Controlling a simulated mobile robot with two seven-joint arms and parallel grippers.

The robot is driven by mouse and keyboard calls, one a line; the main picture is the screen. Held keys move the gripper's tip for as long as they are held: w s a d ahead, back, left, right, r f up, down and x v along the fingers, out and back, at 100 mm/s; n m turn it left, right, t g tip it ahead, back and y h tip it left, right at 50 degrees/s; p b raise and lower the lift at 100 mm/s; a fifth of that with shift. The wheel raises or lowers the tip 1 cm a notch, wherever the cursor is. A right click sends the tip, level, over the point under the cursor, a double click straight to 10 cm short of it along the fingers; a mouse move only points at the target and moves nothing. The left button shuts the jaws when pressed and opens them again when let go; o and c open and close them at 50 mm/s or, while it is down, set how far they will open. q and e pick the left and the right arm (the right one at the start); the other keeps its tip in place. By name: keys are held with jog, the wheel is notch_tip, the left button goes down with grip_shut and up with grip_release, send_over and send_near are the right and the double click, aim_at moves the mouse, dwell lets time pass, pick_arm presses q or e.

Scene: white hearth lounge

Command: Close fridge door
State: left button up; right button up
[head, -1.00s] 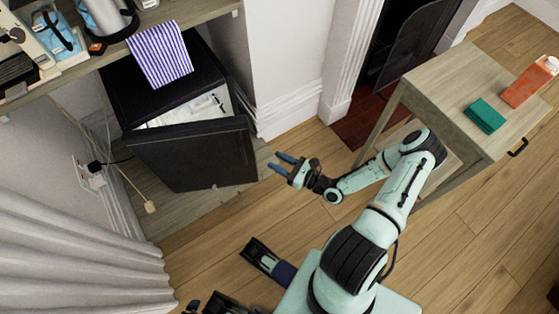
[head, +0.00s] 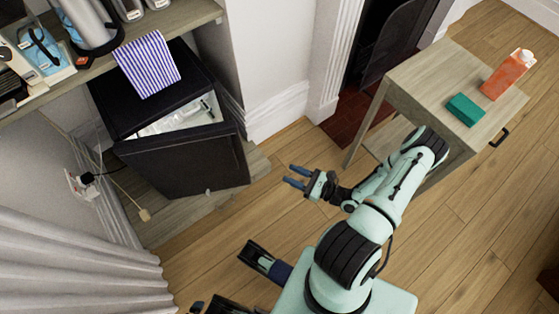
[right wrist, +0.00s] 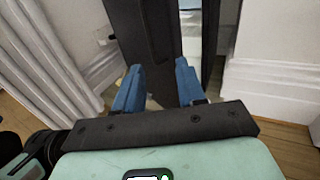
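The small black fridge (head: 150,90) stands under the shelf at the left in the head view. Its door (head: 185,163) is partly open, and a lit white interior (head: 185,118) shows through the gap. In the right wrist view the dark door (right wrist: 145,40) is ahead, beyond the fingers, with the bright interior to its right. My right gripper (head: 296,177) is open and empty, to the right of the door and apart from it. Its blue fingers (right wrist: 157,90) show spread in the right wrist view.
A wooden shelf (head: 140,30) with a striped cloth (head: 148,64) hanging from it is above the fridge. A wooden side table (head: 440,80) with a green box (head: 466,109) and an orange carton (head: 508,75) stands at right. Floor between fridge and table is clear.

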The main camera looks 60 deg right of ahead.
pick_arm(q)
jog(key=shift+s+d+r, duration=0.25)
jog(key=shift+s+r, duration=0.05)
jog(key=shift+s, duration=0.2)
pick_arm(e)
jog(key=s, duration=0.4)
